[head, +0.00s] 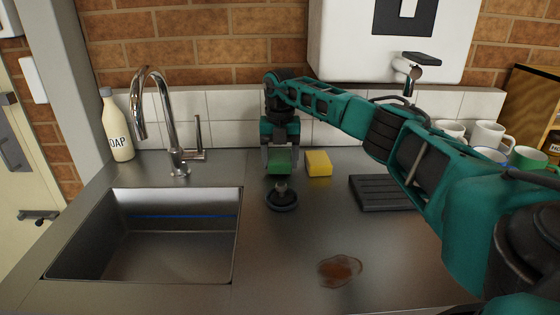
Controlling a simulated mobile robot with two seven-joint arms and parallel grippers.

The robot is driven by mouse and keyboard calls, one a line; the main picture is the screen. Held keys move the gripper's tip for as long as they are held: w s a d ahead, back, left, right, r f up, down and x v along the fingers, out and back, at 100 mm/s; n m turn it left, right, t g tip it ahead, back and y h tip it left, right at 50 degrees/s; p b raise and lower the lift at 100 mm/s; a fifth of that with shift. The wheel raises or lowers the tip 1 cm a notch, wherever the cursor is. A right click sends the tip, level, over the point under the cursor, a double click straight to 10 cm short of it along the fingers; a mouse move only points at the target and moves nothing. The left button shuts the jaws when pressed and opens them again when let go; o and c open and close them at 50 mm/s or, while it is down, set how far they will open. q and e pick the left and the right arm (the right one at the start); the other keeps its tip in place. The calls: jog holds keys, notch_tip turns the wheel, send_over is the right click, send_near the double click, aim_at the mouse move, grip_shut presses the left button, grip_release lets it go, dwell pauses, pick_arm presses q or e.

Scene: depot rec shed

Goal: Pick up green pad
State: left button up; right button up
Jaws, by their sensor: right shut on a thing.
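The green pad (279,161) is a small green block near the back of the metal counter, right of the sink. My right gripper (279,158) points down over it and is shut on it, with a dark finger on either side. I cannot tell whether the pad still touches the counter. My left gripper is not in view.
A yellow sponge (319,163) lies just right of the pad. A dark round plug (282,197) with a knob sits in front. A sink (150,235), faucet (152,110) and soap bottle (117,127) are left. A black drain rack (382,193), mugs (487,135) and brown stain (340,269) are right.

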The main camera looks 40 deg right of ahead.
aim_at(280, 159)
notch_tip(280, 159, up, 19)
jog(key=p, duration=0.2)
jog(key=shift+p, duration=0.35)
jog(key=shift+r, duration=0.1)
jog(key=o, duration=0.4)
jog(key=c, duration=0.3)
jog(key=shift+c, duration=0.2)
